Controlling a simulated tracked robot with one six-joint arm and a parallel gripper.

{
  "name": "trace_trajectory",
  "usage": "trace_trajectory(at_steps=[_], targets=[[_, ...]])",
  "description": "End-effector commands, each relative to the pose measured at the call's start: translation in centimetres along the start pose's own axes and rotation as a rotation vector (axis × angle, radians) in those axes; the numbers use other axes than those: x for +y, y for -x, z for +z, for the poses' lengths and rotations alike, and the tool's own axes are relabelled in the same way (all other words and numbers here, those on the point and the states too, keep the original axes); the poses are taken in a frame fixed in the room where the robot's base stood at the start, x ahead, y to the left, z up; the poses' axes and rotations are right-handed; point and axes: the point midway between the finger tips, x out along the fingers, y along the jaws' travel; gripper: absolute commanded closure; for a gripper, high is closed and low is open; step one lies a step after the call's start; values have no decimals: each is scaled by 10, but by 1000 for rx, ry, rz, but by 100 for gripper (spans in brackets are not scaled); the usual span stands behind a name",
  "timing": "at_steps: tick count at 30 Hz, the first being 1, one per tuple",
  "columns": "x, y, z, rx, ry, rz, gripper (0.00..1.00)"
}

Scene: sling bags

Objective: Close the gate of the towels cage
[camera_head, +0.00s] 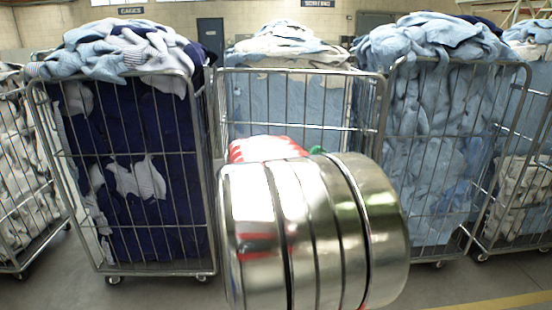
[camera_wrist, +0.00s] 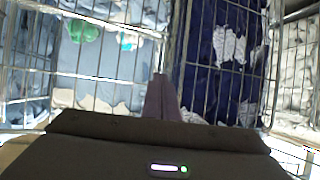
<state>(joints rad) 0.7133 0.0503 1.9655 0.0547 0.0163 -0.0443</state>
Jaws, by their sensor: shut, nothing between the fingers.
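In the head view a wire cage (camera_head: 298,72) stands in the middle, heaped with light blue and white cloth. I cannot tell from any label which cage is the towels cage, or make out a separate gate and its angle. Shiny metal of my arm hides the middle cage's lower front. My gripper (camera_wrist: 160,84) shows only in the wrist view, its two fingers together and empty. The fingertips appear in front of the gap between the light blue cage (camera_wrist: 110,24) and the navy cage (camera_wrist: 187,60); contact cannot be told.
In the head view the navy-filled cage (camera_head: 215,200) stands left of the middle one, with a light blue cage (camera_head: 385,170) to its right. More cages stand at both edges. Grey floor (camera_head: 60,285) is clear in front, with a yellow line (camera_head: 500,302) at the lower right.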

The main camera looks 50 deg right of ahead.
Motion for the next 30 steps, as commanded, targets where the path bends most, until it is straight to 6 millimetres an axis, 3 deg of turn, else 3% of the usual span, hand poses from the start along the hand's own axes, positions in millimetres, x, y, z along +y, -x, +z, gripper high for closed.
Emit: trace_trajectory(at_steps=[1,6,15,22,30], targets=[[-23,16,5,-22,16,-33,100],[-85,69,34,-114,72,-129,100],[-161,172,102,-274,191,-282,100],[-189,252,164,-395,299,-383,100],[-190,335,238,-525,439,-479,100]])
